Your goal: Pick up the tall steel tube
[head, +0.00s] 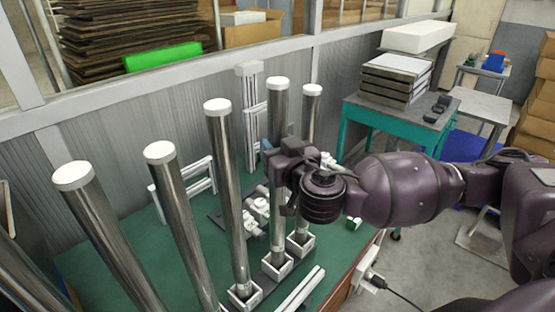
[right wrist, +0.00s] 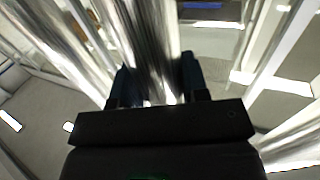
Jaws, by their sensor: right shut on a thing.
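Several tall steel tubes with white caps stand in a row on the green table. My right gripper (head: 275,168) is shut on one steel tube (head: 278,122), around the middle of its length. This tube's foot is at a white square holder (head: 277,267), and it looks close to upright. In the right wrist view the same tube (right wrist: 153,45) runs between the two dark fingers of my right gripper (right wrist: 155,82). The fingertips are partly hidden by the tube and glare. My left gripper is not in view.
Another steel tube (head: 308,130) stands close behind to the right, and one (head: 230,190) stands to the left. Small fittings lie on the green table (head: 130,235). A grey panelled wall (head: 120,125) runs behind. A teal bench (head: 395,115) stands at the back right.

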